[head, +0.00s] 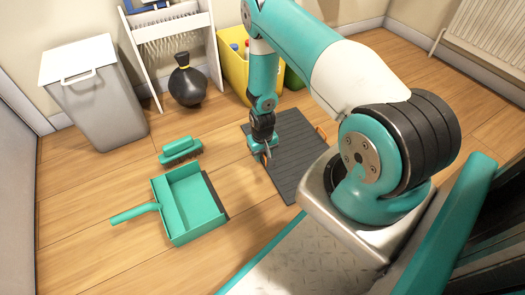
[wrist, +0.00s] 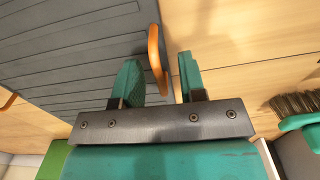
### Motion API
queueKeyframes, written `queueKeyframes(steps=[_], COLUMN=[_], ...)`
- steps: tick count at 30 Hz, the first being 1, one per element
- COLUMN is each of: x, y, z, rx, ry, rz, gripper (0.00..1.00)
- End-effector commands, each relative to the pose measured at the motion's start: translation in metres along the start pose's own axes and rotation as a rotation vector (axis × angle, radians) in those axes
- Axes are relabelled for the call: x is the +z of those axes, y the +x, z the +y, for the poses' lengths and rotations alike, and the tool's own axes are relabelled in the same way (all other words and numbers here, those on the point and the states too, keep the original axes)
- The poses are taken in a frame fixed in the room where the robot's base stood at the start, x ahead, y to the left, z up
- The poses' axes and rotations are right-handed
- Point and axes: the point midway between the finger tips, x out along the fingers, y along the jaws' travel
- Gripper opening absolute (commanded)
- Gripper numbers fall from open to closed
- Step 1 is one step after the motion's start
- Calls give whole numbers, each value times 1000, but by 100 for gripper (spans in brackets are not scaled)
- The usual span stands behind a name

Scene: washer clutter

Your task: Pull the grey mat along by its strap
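The dark grey ribbed mat (head: 300,165) lies flat on the wooden floor, and it fills the upper left of the wrist view (wrist: 70,45). A second orange strap (head: 321,132) shows at the mat's right edge. My gripper (head: 263,152) points down at the mat's left edge. In the wrist view my gripper (wrist: 159,62) has its teal fingers apart, with the strap showing between them. Space shows between the strap and the right finger; whether the left finger touches it I cannot tell.
A teal brush (head: 181,150) and teal dustpan (head: 186,203) lie on the floor left of the mat. Bare floor shows between dustpan and mat.

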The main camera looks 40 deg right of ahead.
Motion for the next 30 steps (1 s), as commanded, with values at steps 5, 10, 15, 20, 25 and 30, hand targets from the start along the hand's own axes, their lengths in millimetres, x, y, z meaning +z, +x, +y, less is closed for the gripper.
queueKeyframes(steps=[5,10,15,20,25,30], x=[0,0,0,0,0,-4], y=[4,3,3,3,3,4], z=[0,0,0,0,0,1], rx=[0,0,0,0,0,1], ry=[0,0,0,0,-1,-14], rz=[0,0,0,0,0,0], gripper=[38,38,3,0,0,0])
